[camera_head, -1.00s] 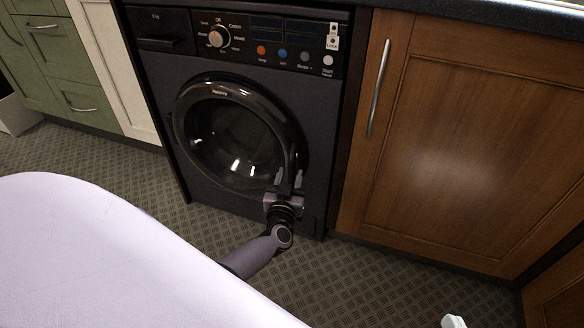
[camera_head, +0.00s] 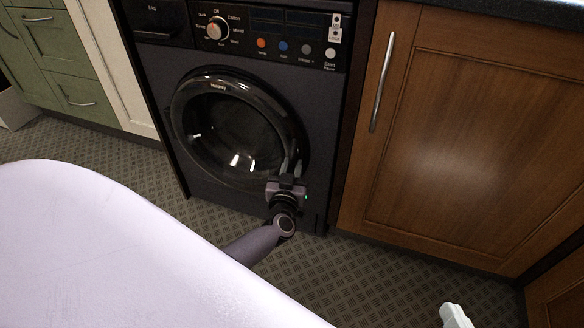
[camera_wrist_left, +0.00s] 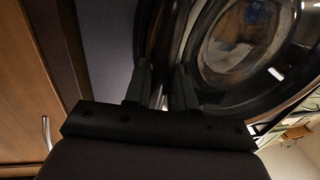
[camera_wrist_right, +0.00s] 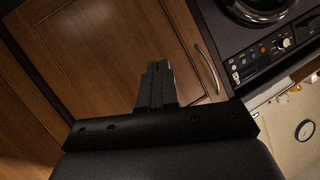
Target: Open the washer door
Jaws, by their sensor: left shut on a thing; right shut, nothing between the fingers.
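The dark washer (camera_head: 275,205) stands under the counter in the head view. Its round door (camera_head: 179,135) has a glossy black rim and a glass window. My left gripper (camera_head: 291,166) is at the lower right of the door and is shut on its rim. In the left wrist view, the two fingers (camera_wrist_left: 163,80) sit on either side of the dark door edge, with the glass window (camera_wrist_left: 245,40) to the right. I cannot tell whether the door stands slightly ajar. My right gripper (camera_wrist_right: 156,75) is shut and empty in the right wrist view, in front of a wooden cabinet.
A wooden cabinet (camera_head: 460,150) with a vertical metal handle (camera_head: 382,82) stands right of the washer. Green drawers (camera_head: 60,60) and a cream panel are on the left. A large pale surface (camera_head: 120,250) fills the lower left.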

